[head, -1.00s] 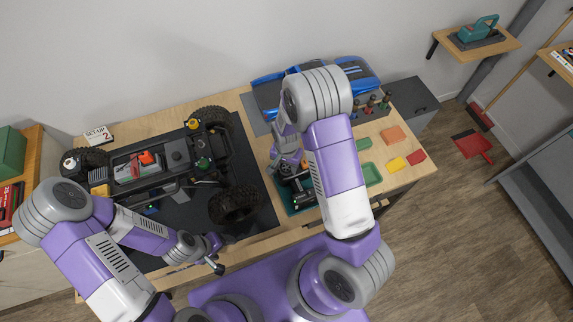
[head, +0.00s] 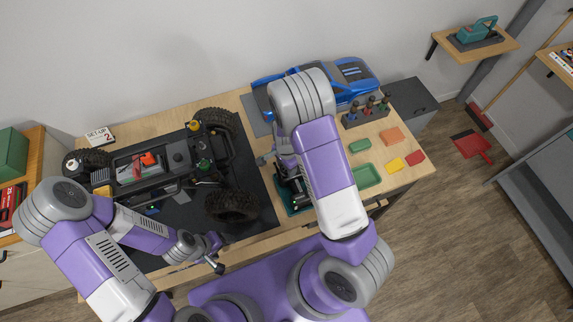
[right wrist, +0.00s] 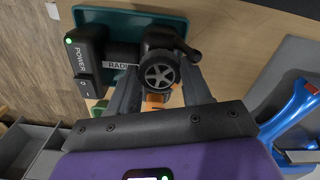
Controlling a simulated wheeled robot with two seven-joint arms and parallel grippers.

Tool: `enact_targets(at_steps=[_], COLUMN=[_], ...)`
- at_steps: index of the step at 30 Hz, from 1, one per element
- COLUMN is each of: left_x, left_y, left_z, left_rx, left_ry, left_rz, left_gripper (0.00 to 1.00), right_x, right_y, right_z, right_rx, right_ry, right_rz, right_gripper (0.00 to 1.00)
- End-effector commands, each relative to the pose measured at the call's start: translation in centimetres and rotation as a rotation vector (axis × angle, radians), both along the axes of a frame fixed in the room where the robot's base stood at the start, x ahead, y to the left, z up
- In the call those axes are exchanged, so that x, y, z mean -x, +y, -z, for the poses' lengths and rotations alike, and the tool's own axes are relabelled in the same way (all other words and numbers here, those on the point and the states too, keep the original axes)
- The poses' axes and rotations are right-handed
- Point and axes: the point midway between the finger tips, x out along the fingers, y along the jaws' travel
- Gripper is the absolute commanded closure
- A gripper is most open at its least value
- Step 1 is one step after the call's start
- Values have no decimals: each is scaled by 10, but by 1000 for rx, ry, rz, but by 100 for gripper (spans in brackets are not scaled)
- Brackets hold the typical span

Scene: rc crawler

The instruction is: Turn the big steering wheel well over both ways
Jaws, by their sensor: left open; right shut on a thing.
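The radio transmitter's dark steering wheel (right wrist: 160,76) shows in the right wrist view between my right gripper's fingers (right wrist: 160,88). The right gripper is shut on it. The transmitter carries a POWER switch box (right wrist: 88,58) with a green light and sits on a teal tray (right wrist: 115,20). In the head view my right arm partly hides the transmitter (head: 290,190) and the gripper. The crawler chassis (head: 175,155) lies on a dark mat (head: 258,190), its near right tyre (head: 231,207) angled. My left gripper (head: 217,254) is open and empty at the table's front edge.
A blue car body (head: 345,78) stands at the back right, by a rack of drivers (head: 368,110). A SET-UP sign (head: 99,135) stands at the back left.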

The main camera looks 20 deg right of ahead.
Motion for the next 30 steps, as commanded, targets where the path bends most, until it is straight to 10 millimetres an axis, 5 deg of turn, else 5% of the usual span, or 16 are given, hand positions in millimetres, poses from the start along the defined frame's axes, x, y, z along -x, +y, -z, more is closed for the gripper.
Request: enact_targets(at_steps=[12, 27, 28, 30], left_x=[0, 0, 0, 0], left_y=[0, 0, 0, 0], left_z=[-8, -8, -8, -8], left_rx=[0, 0, 0, 0], left_ry=[0, 0, 0, 0], left_rz=[0, 0, 0, 0], left_gripper=[26, 26, 26, 26], right_x=[0, -1, -1, -1], right_y=[0, 0, 0, 0], right_z=[-1, 0, 0, 0], right_rx=[1, 0, 0, 0], right_ry=[-1, -2, -2, -2], right_rz=[177, 195, 195, 195], right_gripper=[82, 82, 48, 38])
